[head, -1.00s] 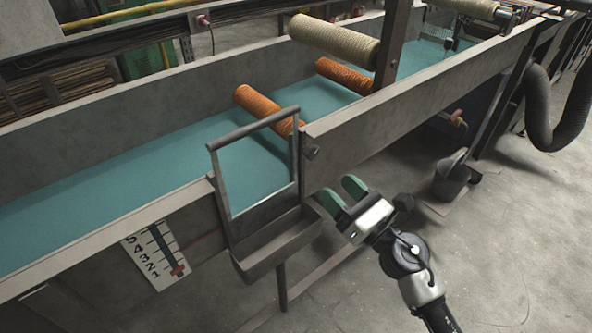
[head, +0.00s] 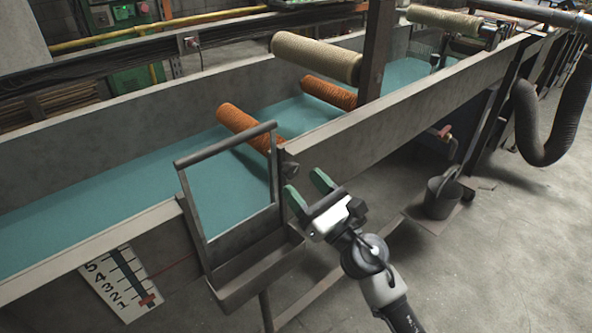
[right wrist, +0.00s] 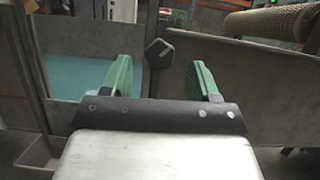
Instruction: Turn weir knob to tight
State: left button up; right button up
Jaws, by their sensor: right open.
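The weir knob (head: 291,168) is a small dark knob on the near wall of the trough, beside the right post of the weir frame (head: 228,188). In the right wrist view the knob (right wrist: 159,53) shows as a dark, many-sided shape between and beyond my fingers. My right gripper (head: 308,190) has green fingertips, is open and empty, and is just in front of and below the knob, apart from it. In the right wrist view the right gripper (right wrist: 162,82) points at the wall with the knob between its fingers' lines. My left gripper is not in view.
A scale board with numbers (head: 119,283) is on the trough's near side, left of a metal catch tray (head: 250,275). Orange rollers (head: 328,93) and a tan roller (head: 316,58) cross the trough. A bucket (head: 442,196) stands on the floor at right.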

aim_at(290, 170)
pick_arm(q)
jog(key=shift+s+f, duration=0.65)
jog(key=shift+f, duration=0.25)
pick_arm(e)
jog(key=shift+x, duration=1.45)
jog(key=shift+c, duration=0.2)
jog(key=c, duration=0.9)
pick_arm(q)
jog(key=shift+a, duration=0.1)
jog(key=shift+p, duration=0.3)
pick_arm(e)
jog(key=shift+m, duration=0.3)
jog(key=m+t+h+p, duration=0.1)
jog(key=m+h, duration=0.1)
jog(key=m, duration=0.2)
jog(key=m+t+h+p, duration=0.1)
jog(key=m+h+p, duration=0.1)
jog(key=m, duration=0.2)
jog(key=shift+s+a+r+m+h, duration=0.1)
jog(key=shift+a+m+h, duration=0.05)
jog(key=shift+m+h, duration=0.2)
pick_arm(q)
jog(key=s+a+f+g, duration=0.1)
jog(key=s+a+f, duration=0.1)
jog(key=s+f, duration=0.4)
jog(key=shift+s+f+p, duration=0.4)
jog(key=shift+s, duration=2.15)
pick_arm(e)
jog(key=shift+m, duration=0.45)
jog(key=o, duration=0.9)
